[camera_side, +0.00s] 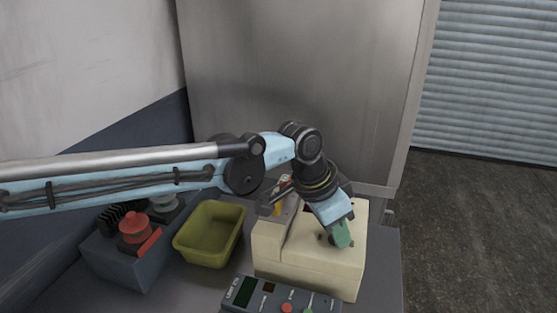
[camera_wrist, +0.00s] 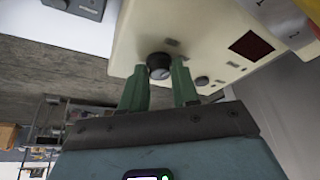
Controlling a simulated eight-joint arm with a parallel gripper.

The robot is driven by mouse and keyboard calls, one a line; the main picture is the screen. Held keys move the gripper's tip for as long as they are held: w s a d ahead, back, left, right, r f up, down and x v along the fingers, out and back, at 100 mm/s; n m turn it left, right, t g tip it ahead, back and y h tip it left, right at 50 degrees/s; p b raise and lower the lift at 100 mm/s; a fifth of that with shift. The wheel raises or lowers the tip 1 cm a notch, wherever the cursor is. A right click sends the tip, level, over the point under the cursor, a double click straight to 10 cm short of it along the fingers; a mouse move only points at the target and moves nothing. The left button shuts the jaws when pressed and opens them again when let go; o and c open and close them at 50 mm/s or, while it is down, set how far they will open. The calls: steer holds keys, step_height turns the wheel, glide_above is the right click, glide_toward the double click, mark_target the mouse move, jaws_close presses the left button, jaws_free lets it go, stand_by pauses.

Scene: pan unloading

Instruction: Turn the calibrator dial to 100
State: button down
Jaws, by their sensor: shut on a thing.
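The calibrator is a cream box (camera_side: 318,264) on the bench in the side view, right of the middle. Its face also shows in the wrist view (camera_wrist: 205,30), with a dark red display window (camera_wrist: 251,45). A black round dial (camera_wrist: 159,66) sits on that face between my gripper's green fingers. My gripper (camera_wrist: 160,80) is shut on the dial, one finger on each side. In the side view my gripper (camera_side: 343,236) reaches down to the box's top, and the dial is mostly hidden by the fingers. The dial's marks and the display's reading are too small to read.
A yellow-green bin (camera_side: 209,234) stands left of the box. A dark box with a red knob (camera_side: 135,228) stands farther left. A grey control unit (camera_side: 262,295) with a red button lies in front. A grey cabinet (camera_side: 300,70) rises behind. Open floor (camera_side: 480,230) is at the right.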

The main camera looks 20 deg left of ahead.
steer(key=m+g, duration=0.1)
steer(key=m, duration=0.2)
steer(key=m+g+h, duration=0.1)
steer(key=m, duration=0.1)
steer(key=shift+w+m, duration=0.2)
steer(key=shift+m, duration=0.2)
stand_by(0.4)
steer(key=c, duration=0.9)
jaws_free()
steer(key=v, duration=1.2)
steer(key=shift+r, duration=0.15)
